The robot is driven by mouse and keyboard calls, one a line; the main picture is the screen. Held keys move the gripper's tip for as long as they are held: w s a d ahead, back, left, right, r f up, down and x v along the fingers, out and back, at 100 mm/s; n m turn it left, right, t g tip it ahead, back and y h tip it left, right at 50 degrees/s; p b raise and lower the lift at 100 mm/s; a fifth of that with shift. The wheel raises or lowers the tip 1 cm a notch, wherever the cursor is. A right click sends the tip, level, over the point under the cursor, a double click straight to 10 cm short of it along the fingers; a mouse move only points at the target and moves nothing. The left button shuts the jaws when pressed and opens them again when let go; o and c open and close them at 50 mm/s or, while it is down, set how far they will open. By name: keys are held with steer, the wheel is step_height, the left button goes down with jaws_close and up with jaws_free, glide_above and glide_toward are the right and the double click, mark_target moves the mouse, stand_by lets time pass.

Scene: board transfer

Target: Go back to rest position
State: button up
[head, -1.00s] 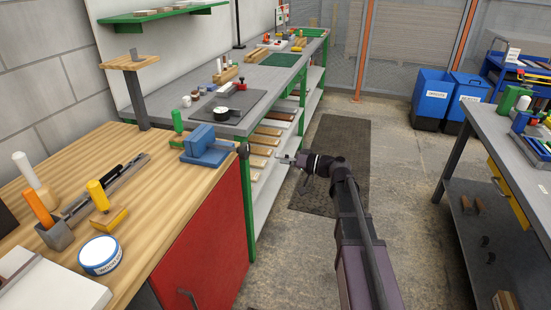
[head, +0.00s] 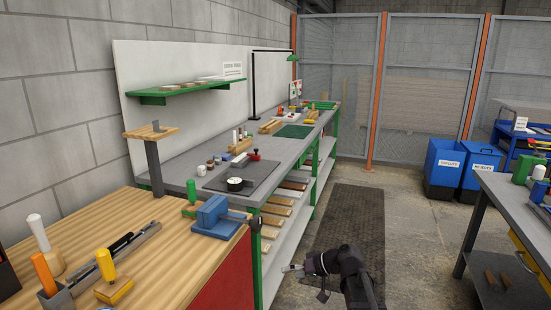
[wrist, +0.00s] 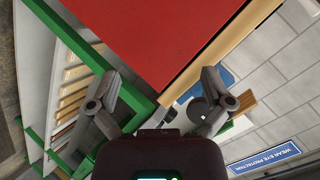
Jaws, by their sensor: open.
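My gripper (head: 291,268) is low in the head view, over the aisle floor to the right of the green-legged bench. In the wrist view my gripper (wrist: 158,112) has its two fingers spread wide apart with nothing between them. Beyond the fingers the wrist view shows the red cabinet side (wrist: 150,35) of the wooden bench and a green bench frame (wrist: 72,40). No object is held.
The wooden bench (head: 75,235) with a blue vise (head: 213,215) stands at the left. The grey bench (head: 180,170) with shelves runs behind it. A dark mat (head: 350,225) lies in the aisle. Blue bins (head: 445,165) and another table (head: 510,190) stand at the right.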

steer(key=shift+s+d+f+m+g+h+p, duration=0.25)
steer(key=shift+s+d+f+m+g+h, duration=0.65)
steer(key=shift+s+d+f+h, duration=1.8)
steer(key=shift+s+d+f+m+g+h+p, duration=0.25)
steer(key=shift+s+d+f+m+g+h, duration=0.75)
steer(key=shift+s+d+h, duration=2.85)
step_height(320, 180, up, 16)
steer(key=s+a+y+p, duration=0.1)
steer(key=p, duration=1.6)
steer(key=shift+r+t, duration=0.2)
steer(key=shift+t, duration=0.1)
steer(key=shift+y, duration=0.25)
steer(key=c, duration=0.6)
